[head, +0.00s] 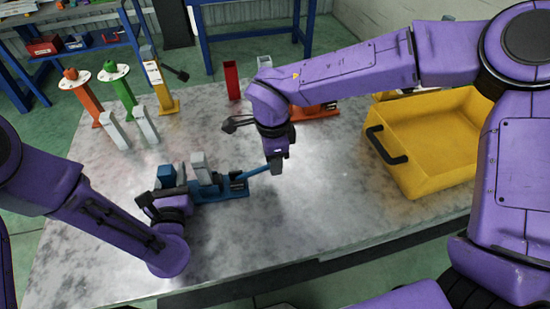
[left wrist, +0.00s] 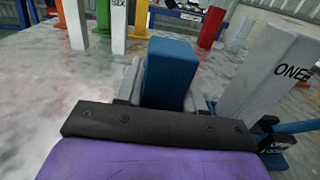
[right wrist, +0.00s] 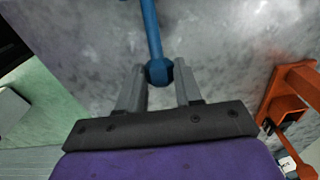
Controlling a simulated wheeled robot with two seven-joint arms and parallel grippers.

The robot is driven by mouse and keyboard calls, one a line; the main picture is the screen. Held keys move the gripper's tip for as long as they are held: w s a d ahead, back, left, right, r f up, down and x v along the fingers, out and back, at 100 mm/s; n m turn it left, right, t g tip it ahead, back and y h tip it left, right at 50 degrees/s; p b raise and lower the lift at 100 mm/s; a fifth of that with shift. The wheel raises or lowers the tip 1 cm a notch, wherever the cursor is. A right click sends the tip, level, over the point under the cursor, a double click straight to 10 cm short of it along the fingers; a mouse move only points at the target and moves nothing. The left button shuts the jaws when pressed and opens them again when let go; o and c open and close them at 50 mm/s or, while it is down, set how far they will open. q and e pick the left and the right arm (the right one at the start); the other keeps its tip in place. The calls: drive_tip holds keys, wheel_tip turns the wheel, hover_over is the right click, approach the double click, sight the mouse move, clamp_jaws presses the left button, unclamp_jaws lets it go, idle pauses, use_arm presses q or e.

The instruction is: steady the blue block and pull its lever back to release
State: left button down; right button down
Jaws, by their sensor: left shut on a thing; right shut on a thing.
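The blue block (head: 166,173) stands at the left end of a blue base (head: 225,191) on the table. My left gripper (head: 172,190) is shut on the block; the left wrist view shows the block (left wrist: 168,72) upright between its fingers. A blue lever (head: 257,171) slopes up to the right from the base. My right gripper (head: 278,163) is shut on the lever's outer end; the right wrist view shows the round knob (right wrist: 159,72) between its fingers. A white block marked ONE (left wrist: 268,78) stands beside the blue block, and it also shows in the head view (head: 199,166).
A yellow bin (head: 425,160) with a black handle stands at the right. An orange lever fixture (head: 315,112) lies behind my right gripper. A red post (head: 231,80) and white, orange, green and yellow posts stand toward the back. The table's front middle is clear.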

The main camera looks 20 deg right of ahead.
drive_tip(key=shift+w+a+r+h, duration=0.1)
drive_tip(key=shift+a+r+h, duration=0.65)
drive_tip(key=shift+r+h, duration=0.35)
drive_tip(key=a+r+h, duration=0.1)
drive_tip(key=a+h, duration=0.1)
drive_tip(key=a, duration=0.1)
drive_tip(key=a+r+h, duration=0.1)
drive_tip(key=shift+w+a+r+h, duration=0.1)
drive_tip(key=shift+a+r+h, duration=0.25)
drive_tip(key=shift+h, duration=0.05)
use_arm(q)
drive_tip(key=shift+s+d, duration=0.1)
use_arm(e)
drive_tip(key=shift+a+r, duration=0.25)
drive_tip(key=shift+a, duration=0.95)
drive_tip(key=a, duration=0.3)
drive_tip(key=shift+a+f, duration=0.1)
drive_tip(key=shift+f, duration=0.05)
use_arm(q)
drive_tip(key=shift+d, duration=0.1)
use_arm(e)
drive_tip(key=c, duration=0.8)
unclamp_jaws()
drive_tip(key=shift+o, duration=0.2)
drive_tip(key=shift+w, duration=0.15)
